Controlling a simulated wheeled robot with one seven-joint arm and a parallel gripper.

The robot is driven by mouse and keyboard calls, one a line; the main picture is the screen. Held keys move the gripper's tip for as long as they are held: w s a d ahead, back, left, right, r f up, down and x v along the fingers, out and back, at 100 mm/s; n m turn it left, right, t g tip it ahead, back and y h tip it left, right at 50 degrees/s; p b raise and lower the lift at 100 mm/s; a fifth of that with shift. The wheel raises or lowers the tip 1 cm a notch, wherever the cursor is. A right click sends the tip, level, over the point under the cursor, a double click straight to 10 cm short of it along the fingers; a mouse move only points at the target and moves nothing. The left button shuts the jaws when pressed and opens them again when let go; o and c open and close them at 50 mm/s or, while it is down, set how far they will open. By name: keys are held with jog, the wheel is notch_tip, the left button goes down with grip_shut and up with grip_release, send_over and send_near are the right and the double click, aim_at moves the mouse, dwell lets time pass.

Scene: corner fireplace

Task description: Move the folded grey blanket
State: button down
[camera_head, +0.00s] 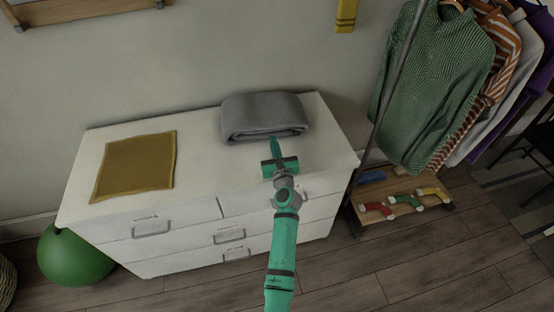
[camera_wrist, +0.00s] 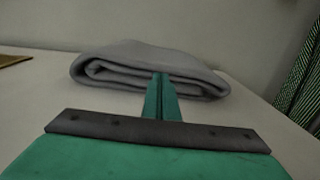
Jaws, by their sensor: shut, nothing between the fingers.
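The folded grey blanket (camera_head: 262,115) lies on top of the white dresser (camera_head: 208,150), toward its back right. My gripper (camera_head: 273,143) is over the dresser top at the blanket's front edge, with its fingers closed together and nothing held between them. In the wrist view the blanket (camera_wrist: 150,66) shows its layered folds facing me, and the closed fingers (camera_wrist: 161,96) point at its front and cover a small part of it. I cannot tell whether the fingertips touch the blanket.
A mustard cloth (camera_head: 136,166) lies flat on the dresser's left. A clothes rack with a green sweater (camera_head: 432,85) stands close on the right. A green ball (camera_head: 75,255) is on the floor at left. The wall is right behind the blanket. The dresser top between cloth and blanket is clear.

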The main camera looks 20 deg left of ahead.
jog(key=s, duration=0.2)
jog(key=s+d, duration=0.1)
jog(key=s, duration=0.2)
jog(key=shift+s+d, duration=0.1)
jog(key=shift+s, duration=0.2)
jog(key=v, duration=0.6)
jog(key=shift+w+d, duration=0.2)
jog(key=shift+d, duration=0.2)
